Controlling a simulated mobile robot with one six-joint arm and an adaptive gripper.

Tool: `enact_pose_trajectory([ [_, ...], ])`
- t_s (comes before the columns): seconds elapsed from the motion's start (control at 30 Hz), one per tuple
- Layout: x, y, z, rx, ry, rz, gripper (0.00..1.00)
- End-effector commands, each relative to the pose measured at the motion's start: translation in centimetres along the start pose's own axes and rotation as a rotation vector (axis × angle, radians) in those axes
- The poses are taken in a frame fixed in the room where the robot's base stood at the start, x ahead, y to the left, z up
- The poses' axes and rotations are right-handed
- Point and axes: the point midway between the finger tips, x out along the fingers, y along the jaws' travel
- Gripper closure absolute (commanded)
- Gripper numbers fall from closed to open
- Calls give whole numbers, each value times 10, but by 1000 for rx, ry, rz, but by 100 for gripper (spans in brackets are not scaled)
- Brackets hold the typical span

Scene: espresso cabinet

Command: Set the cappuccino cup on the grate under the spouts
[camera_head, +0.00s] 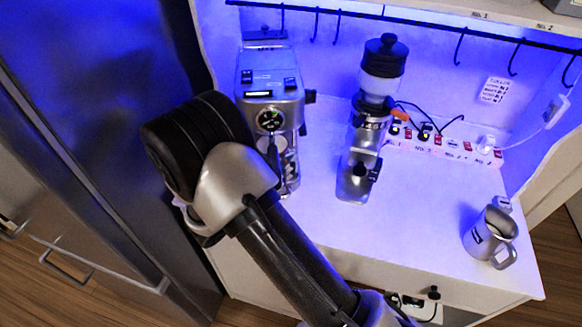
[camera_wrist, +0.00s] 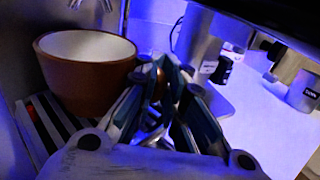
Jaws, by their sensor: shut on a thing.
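The cappuccino cup (camera_wrist: 85,80), brown outside and white inside, is upright at the left of the wrist view. The slatted grate (camera_wrist: 38,128) shows below and left of it; I cannot tell whether the cup's base touches it. The spouts (camera_wrist: 80,5) show at the top edge, above the cup's far rim. My gripper (camera_wrist: 160,75) is closed at the cup's right side, where the handle seems to be, mostly hidden by the fingers. In the head view the espresso machine (camera_head: 268,82) stands at the back left; my arm hides the gripper and cup there.
A grinder (camera_head: 358,150) stands right of the machine, and close behind my fingers in the wrist view (camera_wrist: 200,42). A steel jug (camera_head: 490,238) stands at the counter's right. A power strip (camera_head: 450,143) lies along the back. The counter between grinder and jug is clear.

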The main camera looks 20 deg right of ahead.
Motion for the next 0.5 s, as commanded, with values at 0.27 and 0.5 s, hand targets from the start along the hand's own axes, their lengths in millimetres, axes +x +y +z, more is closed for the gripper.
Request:
enact_pose_trajectory([
  [0.27,0,0,-2,0,-1,0,100],
  [0.5,0,0,-2,0,-1,0,84],
])
